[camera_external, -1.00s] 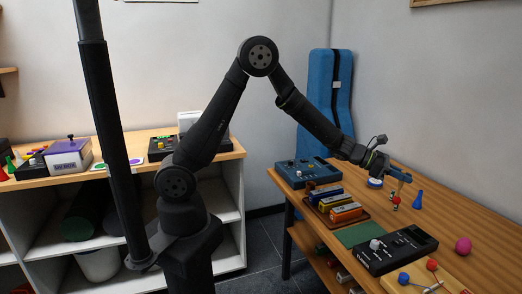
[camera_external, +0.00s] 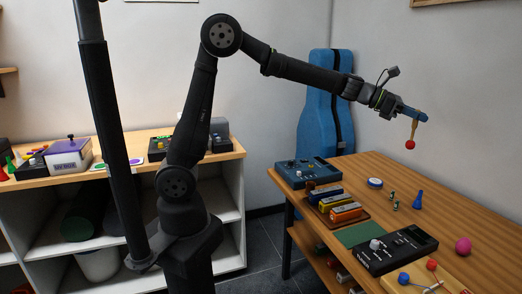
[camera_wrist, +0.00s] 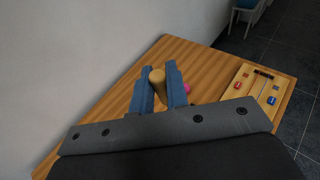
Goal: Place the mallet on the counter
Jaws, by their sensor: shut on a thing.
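My gripper (camera_external: 416,115) is shut on the handle of a mallet (camera_external: 410,144) and holds it high above the right wooden table (camera_external: 375,172). The mallet hangs upright, with its red ball head down and its pale wooden handle up. In the wrist view, the handle's end (camera_wrist: 157,75) shows between the two blue fingers of my gripper (camera_wrist: 159,85); the head is hidden. A wooden-topped counter (camera_external: 118,160) over white shelves stands at the left, far from my gripper.

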